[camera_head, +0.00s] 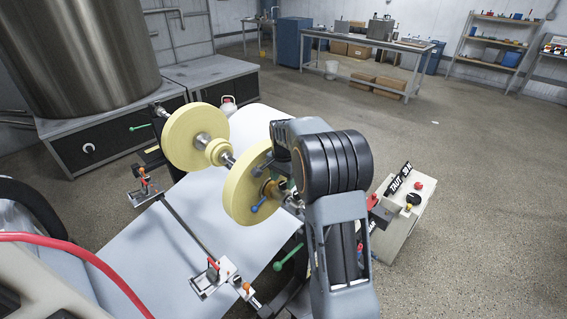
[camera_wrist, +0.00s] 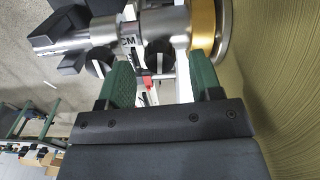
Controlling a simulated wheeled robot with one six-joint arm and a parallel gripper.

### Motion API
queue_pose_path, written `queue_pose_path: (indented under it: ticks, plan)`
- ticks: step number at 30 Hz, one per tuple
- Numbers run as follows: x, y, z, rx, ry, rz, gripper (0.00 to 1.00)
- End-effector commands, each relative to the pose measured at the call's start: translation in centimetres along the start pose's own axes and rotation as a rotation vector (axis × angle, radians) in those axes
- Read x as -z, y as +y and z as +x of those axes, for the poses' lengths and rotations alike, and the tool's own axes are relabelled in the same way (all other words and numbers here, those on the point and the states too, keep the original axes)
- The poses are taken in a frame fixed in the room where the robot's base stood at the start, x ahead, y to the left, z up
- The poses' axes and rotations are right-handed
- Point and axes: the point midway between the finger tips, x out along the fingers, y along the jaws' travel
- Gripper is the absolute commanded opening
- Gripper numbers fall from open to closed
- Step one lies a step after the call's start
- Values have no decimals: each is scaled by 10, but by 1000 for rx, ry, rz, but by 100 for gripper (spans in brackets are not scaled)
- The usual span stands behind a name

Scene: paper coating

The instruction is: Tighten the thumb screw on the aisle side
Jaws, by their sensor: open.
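A shaft crosses the machine with two yellow discs, a far one (camera_head: 182,138) and a near, aisle-side one (camera_head: 243,190). A brass-coloured collar (camera_wrist: 203,28) sits by the near disc, whose face also fills the right of the wrist view (camera_wrist: 282,90). A blue-tipped handle (camera_head: 256,208) shows in front of that disc. My gripper (camera_wrist: 160,78) is open, with green fingers apart just below the metal shaft (camera_wrist: 158,22); nothing is visibly held. Dark rounded knobs show behind the shaft in the wrist view; I cannot tell which part is the thumb screw. My arm hides the shaft's near end in the head view.
A white sheet (camera_head: 150,245) runs under the discs. A control box with a red button (camera_head: 405,222) stands right of my arm. A green-tipped handle (camera_head: 287,258) projects below. A steel tank (camera_head: 80,50) stands at left. The floor on the right is clear.

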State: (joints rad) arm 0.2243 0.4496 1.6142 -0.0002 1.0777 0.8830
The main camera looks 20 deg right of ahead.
Motion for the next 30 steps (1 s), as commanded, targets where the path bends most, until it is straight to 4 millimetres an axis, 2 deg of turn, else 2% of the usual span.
queue_pose_path:
  ticks: [9, 15, 21, 30]
  plan:
    - [1, 0, -65, 5, 4, 1, 59]
    - [1, 0, -98, 4, 4, 1, 59]
    - [1, 0, -117, 2, 2, 1, 59]
    - [1, 1, -123, 1, 1, 1, 59]
